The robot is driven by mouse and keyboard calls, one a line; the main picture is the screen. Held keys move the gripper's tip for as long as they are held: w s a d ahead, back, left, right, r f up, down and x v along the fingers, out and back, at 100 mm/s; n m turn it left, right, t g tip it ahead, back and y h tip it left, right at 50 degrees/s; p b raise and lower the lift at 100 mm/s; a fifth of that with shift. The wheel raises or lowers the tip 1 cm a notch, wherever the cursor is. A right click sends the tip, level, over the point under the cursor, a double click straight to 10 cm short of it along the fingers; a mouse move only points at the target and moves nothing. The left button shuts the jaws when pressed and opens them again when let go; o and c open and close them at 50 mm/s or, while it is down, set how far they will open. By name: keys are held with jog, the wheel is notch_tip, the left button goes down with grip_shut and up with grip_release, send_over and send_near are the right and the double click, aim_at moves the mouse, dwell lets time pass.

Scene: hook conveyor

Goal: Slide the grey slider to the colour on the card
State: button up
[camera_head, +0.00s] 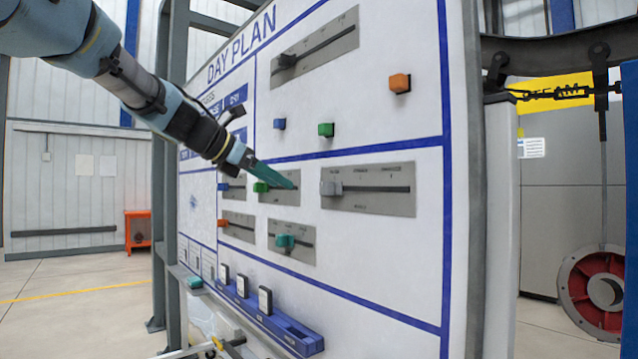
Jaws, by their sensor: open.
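The grey slider (331,188) is a small block at the left end of a dark slot in its metal plate (368,205), on the middle right of the white board. Small words stand above the slot, too small to read surely. My gripper (288,182) is in front of the board, left of the grey slider and apart from it in the picture. Its teal fingers overlap the neighbouring plate with a green knob (261,187). The jaws are open and nothing shows between them. Several small dark-framed cards, one of them the right-hand card (265,300), stand in the blue rail; no colour is legible on them.
Other knobs sit near: blue (224,187), orange (222,223) and teal (285,240). A dark slider (287,60) is above. Orange (399,83), green (326,130) and blue (280,124) blocks stick out of the board. The blue rail (290,332) juts out below.

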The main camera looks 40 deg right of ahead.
aim_at(322, 185)
jog(key=shift+n+g+h, duration=0.3)
jog(key=d+p, duration=0.1)
jog(key=d, duration=0.3)
jog(key=s+d+p, duration=0.1)
jog(key=d, duration=0.3)
jog(key=d+f, duration=0.1)
jog(key=d, duration=0.3)
jog(key=shift+s+d+f+p, duration=0.1)
jog(key=shift+s+d+p, duration=0.1)
jog(key=shift+p, duration=0.2)
jog(key=shift+c, duration=0.2)
grip_shut()
dwell(0.4)
